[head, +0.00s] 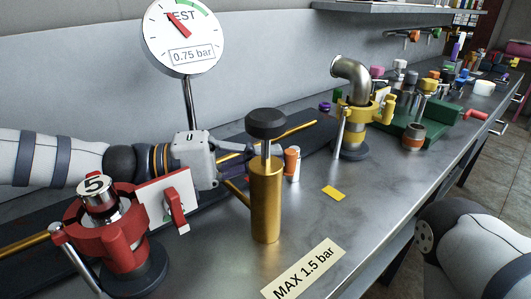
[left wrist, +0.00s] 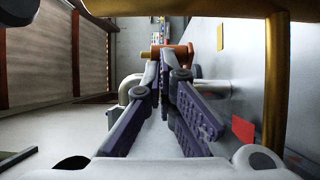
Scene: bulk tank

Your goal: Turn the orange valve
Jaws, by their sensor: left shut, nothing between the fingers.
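A small orange part (head: 291,160), which looks like the orange valve, shows in the head view just behind the brass hand pump, with a white piece beside it. In the left wrist view an orange bar-like piece (left wrist: 176,50) lies straight ahead, just beyond the fingertips. My left gripper (head: 240,157) reaches in from the left behind the pump. Its purple fingers (left wrist: 158,72) are closed together and empty, pointing at the orange piece. I cannot tell whether they touch it. The pump hides part of this area in the head view. My right gripper is out of view.
The brass pump (head: 265,205) with a black knob stands close in front of my left gripper. A red clamp fitting (head: 120,235) stands at lower left, below a pressure gauge (head: 183,38). A yellow clamp with elbow pipe (head: 352,110) stands beyond. The bench around the yellow tag (head: 334,193) is clear.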

